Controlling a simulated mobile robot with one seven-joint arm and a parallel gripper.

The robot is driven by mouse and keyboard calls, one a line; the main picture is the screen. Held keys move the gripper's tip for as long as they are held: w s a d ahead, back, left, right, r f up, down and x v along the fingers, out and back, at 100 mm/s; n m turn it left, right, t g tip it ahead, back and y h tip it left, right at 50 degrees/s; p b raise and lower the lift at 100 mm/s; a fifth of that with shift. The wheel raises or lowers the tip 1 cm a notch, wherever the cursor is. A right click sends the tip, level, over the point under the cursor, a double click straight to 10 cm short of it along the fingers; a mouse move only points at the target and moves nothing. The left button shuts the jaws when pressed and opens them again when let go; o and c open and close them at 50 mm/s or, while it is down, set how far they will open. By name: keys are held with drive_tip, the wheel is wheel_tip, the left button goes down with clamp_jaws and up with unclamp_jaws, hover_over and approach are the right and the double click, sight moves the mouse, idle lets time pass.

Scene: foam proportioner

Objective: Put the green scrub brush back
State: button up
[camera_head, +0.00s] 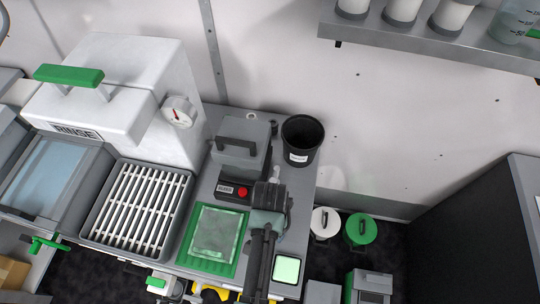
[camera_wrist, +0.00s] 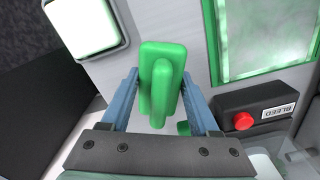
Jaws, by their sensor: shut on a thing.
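The green scrub brush (camera_wrist: 160,85) is between the two blue-grey fingers of my gripper (camera_wrist: 161,78) in the wrist view. My gripper is shut on it, with a raised green bar facing the camera. In the head view my gripper (camera_head: 270,197) is over the right part of the grey worktop, right of the red-button box. The brush cannot be made out there, as my arm covers that spot. Whether the brush touches the worktop is not clear.
A labelled black bucket (camera_head: 302,141) stands at the worktop's back right corner. A green-framed pad (camera_head: 214,240) and a small lit square (camera_head: 286,269) are in front. A slatted rack (camera_head: 137,207) is left.

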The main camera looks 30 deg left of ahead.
drive_tip(key=shift+f, duration=0.1)
drive_tip(key=o, duration=1.3)
wheel_tip(320, 180, up, 12)
drive_tip(key=shift+r, duration=0.1)
